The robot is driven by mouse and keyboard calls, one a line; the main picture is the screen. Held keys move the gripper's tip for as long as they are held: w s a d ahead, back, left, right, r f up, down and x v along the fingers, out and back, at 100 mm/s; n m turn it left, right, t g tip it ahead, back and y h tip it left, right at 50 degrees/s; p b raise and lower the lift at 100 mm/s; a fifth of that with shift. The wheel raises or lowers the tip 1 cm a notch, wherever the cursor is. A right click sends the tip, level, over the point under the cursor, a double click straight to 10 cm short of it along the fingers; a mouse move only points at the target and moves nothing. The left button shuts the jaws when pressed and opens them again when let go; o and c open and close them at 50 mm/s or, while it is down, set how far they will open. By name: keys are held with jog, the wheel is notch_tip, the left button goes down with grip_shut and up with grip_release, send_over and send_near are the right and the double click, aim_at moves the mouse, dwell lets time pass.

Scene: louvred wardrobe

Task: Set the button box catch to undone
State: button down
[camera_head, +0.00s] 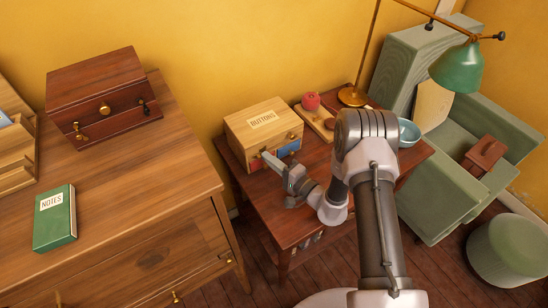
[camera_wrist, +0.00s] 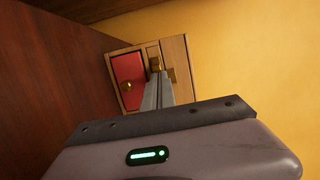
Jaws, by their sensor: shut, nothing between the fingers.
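The button box (camera_head: 262,124) is a pale wooden box with a "BUTTONS" label, standing on the dark side table against the yellow wall. Its front has small drawers, one red (camera_wrist: 127,80) with a brass knob in the wrist view and one blue (camera_head: 289,148) in the head view. A brass catch (camera_wrist: 155,64) shows on the front beside the red drawer. My gripper (camera_head: 266,156) is shut and empty, its fingertips (camera_wrist: 158,76) right at the catch. The fingers partly hide the brass parts, so I cannot tell the catch's position or whether they touch it.
A green lamp (camera_head: 457,68) and a blue bowl (camera_head: 408,133) stand right of the box. A red round thing (camera_head: 311,101) sits on a wooden tray beside it. A dresser (camera_head: 150,190) with a dark box (camera_head: 102,95) and green notebook (camera_head: 55,218) fills the left.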

aim_at(270, 150)
jog(key=shift+a, duration=0.1)
jog(key=w+d+b, duration=0.1)
jog(key=d, duration=0.1)
jog(key=shift+w+d+f+b, duration=0.2)
jog(key=shift+w+d+b, duration=0.15)
jog(key=shift+w, duration=0.05)
jog(key=shift+s+d+r+p, duration=0.1)
jog(key=shift+d+p, duration=0.05)
jog(key=shift+d, duration=0.35)
jog(key=shift+s+d+r+p, duration=0.1)
jog(key=shift+d+p, duration=0.05)
jog(key=shift+d, duration=0.3)
jog(key=p+v, duration=0.2)
jog(key=v, duration=0.6)
jog(key=shift+s+d, duration=0.15)
jog(key=shift+s, duration=0.15)
